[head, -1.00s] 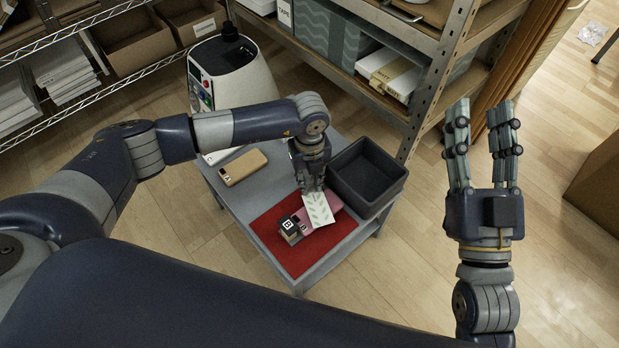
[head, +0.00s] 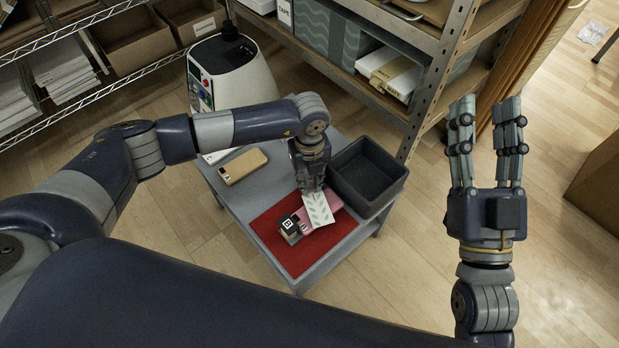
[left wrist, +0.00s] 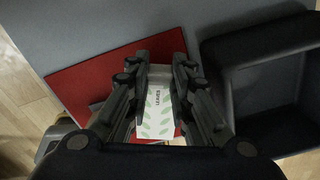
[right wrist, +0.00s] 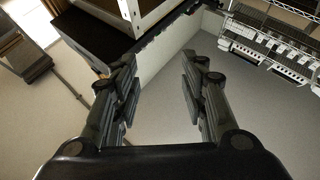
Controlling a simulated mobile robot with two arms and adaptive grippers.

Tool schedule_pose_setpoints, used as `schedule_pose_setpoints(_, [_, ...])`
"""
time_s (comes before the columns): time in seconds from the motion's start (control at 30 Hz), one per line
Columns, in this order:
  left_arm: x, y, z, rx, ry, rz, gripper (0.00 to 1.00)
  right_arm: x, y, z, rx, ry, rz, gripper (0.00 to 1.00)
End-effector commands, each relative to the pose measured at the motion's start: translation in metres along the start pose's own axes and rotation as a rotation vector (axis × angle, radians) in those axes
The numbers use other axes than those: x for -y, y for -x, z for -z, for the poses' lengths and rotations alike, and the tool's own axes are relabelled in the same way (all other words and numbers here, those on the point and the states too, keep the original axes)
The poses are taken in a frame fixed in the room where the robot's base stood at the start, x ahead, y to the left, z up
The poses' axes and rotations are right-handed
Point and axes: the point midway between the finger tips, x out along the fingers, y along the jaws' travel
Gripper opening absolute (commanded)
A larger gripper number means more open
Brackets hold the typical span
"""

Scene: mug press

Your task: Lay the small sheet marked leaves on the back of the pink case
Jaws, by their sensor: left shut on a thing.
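The small white sheet with green leaf prints (head: 318,212) is held by my left gripper (head: 312,190). Its mark "LEAVES" is readable in the left wrist view, where the sheet (left wrist: 158,112) shows between the fingers. My left gripper is shut on the sheet's far edge. The pink case (head: 332,203) lies on the red mat (head: 288,257), largely hidden under the sheet; I cannot tell whether the sheet touches it. A small block marked B (head: 290,226) and another marked block stand at the case's near left end. My right gripper (head: 488,110) is open and empty, away from the table.
A dark empty bin (head: 366,172) stands right of my left gripper. A tan case (head: 243,166) lies at the table's back left. A white machine (head: 232,75) stands behind, and a metal shelf (head: 435,90) rises behind the bin.

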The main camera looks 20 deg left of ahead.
Motion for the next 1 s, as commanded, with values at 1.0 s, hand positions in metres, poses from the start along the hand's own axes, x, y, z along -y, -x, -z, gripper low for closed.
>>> schedule_pose_setpoints(1.0, [0.0,-0.008,0.0,0.0,0.0,0.0,0.11,0.002,0.0,0.022,-0.112,-0.003,0.005,0.4])
